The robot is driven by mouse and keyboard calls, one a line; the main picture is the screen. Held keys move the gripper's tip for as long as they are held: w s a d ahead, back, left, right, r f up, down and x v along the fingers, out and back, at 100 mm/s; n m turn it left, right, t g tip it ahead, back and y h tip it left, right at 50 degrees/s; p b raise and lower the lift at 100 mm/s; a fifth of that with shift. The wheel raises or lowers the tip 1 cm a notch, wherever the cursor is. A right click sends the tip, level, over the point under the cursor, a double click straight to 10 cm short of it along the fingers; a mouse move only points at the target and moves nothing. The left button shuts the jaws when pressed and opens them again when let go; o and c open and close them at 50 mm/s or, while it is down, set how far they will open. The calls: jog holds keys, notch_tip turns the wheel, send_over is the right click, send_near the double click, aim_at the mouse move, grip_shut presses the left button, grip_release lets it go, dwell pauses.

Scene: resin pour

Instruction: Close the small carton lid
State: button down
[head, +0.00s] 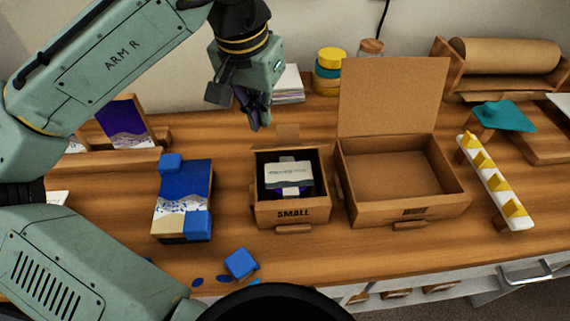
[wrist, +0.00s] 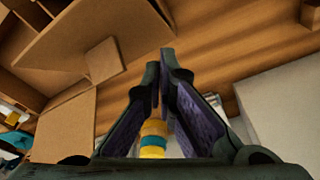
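The small carton (head: 292,213), marked SMALL, stands in the middle of the bench with a pale and dark packet (head: 289,175) inside. Its top is open. A cardboard lid tab (head: 288,133) shows behind its back edge; the rest of that lid is hard to make out in the head view. In the wrist view the lid (wrist: 75,42) and its tab (wrist: 104,60) are at upper left. My gripper (head: 260,126) hangs above and behind the carton, to the left of the tab, apart from it. Its fingers look closed together at the tips, with nothing held.
A larger carton (head: 408,208) stands open and empty at right, its lid (head: 393,96) upright. A blue box stack (head: 183,200) is at left. Jars (head: 328,72) and a white stack (head: 289,84) stand behind. A holder with yellow pieces (head: 497,185) is at far right.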

jog(key=w+d+p+v, duration=0.1)
jog(key=p+v, duration=0.7)
jog(key=shift+w+r, duration=0.25)
jog(key=shift+r, duration=0.35)
jog(key=shift+a, duration=0.1)
dwell(0.5)
